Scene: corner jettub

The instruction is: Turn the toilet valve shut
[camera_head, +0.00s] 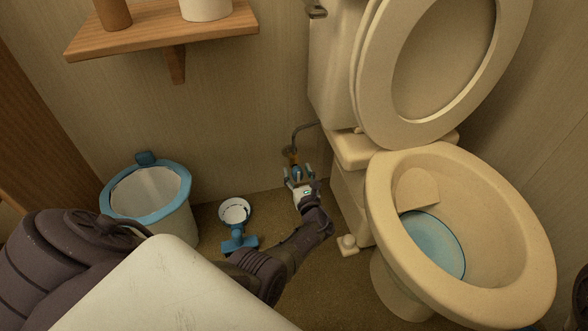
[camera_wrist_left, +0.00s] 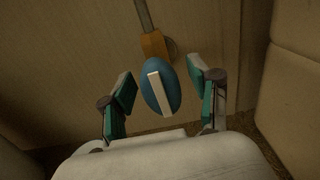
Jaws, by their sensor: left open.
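The toilet valve has a blue oval handle (camera_wrist_left: 160,88) with a pale bar across it, in the middle of the left wrist view. Its orange-brown body (camera_wrist_left: 154,45) sits above the handle, joined to a grey pipe. In the head view the blue handle (camera_head: 295,172) is small, low on the wall left of the toilet (camera_head: 350,150). My left gripper (camera_head: 299,176) reaches it from the front. In the left wrist view the open fingers (camera_wrist_left: 165,97) stand on either side of the handle, with a gap visible on both sides.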

